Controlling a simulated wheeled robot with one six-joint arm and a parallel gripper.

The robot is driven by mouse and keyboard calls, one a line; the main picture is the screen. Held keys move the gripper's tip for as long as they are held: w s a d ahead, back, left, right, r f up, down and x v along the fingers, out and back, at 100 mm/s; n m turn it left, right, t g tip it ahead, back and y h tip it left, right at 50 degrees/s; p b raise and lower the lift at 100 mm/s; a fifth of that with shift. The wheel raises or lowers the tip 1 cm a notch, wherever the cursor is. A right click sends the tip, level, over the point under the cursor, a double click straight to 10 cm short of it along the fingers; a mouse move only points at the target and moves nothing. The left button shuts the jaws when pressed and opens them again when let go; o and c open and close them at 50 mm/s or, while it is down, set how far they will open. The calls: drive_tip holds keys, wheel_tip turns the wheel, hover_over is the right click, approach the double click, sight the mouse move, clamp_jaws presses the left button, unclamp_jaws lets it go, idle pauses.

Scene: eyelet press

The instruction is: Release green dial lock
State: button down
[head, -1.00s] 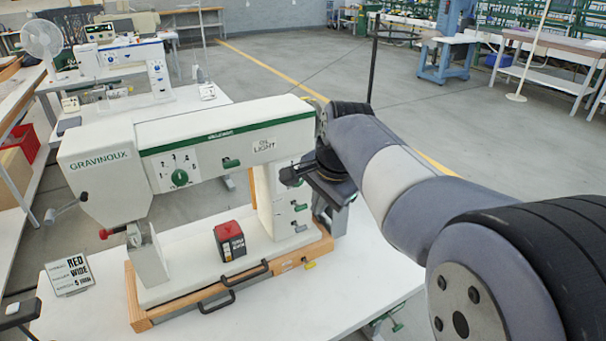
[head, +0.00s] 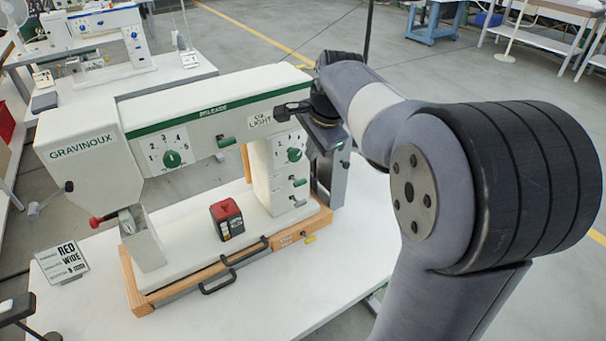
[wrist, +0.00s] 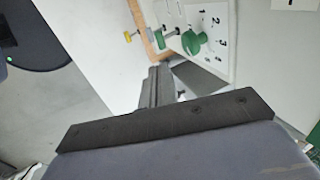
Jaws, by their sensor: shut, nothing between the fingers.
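The white GRAVINOUX press carries a green dial (head: 172,159) on a numbered plate on its upper arm. A green lever (head: 226,141) sits right of that dial, below the word RELEASE. My gripper (head: 284,112) is shut and empty, beside the LIGHT label above the column dial. Its narrow fingers (wrist: 156,86) point forward in the wrist view.
A red-topped black box (head: 227,218) stands on the press bed. The wooden base (head: 160,300) has black handles (head: 218,282) and a yellow knob (head: 309,238). A red-knobbed lever (head: 100,219) is at the left.

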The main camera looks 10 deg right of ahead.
sight(301, 184)
drive_tip(key=p+x, duration=0.1)
drive_tip(key=x, duration=1)
drive_tip(key=shift+s+f+t+b, duration=0.3)
drive_tip(key=shift+t+b, duration=0.3)
drive_tip(key=shift+b, duration=0.85)
drive_tip(key=t+b, duration=0.1)
drive_tip(key=b, duration=0.3)
drive_tip(key=f+t+y+b, duration=0.1)
drive_tip(key=t+b, duration=0.1)
drive_tip(key=b, duration=0.3)
drive_tip(key=s+t+y+b, duration=0.1)
drive_tip(key=b, duration=0.4)
drive_tip(key=shift+s+d+f+t, duration=0.1)
drive_tip(key=shift+d+f+t, duration=0.1)
drive_tip(key=shift+f+t, duration=0.2)
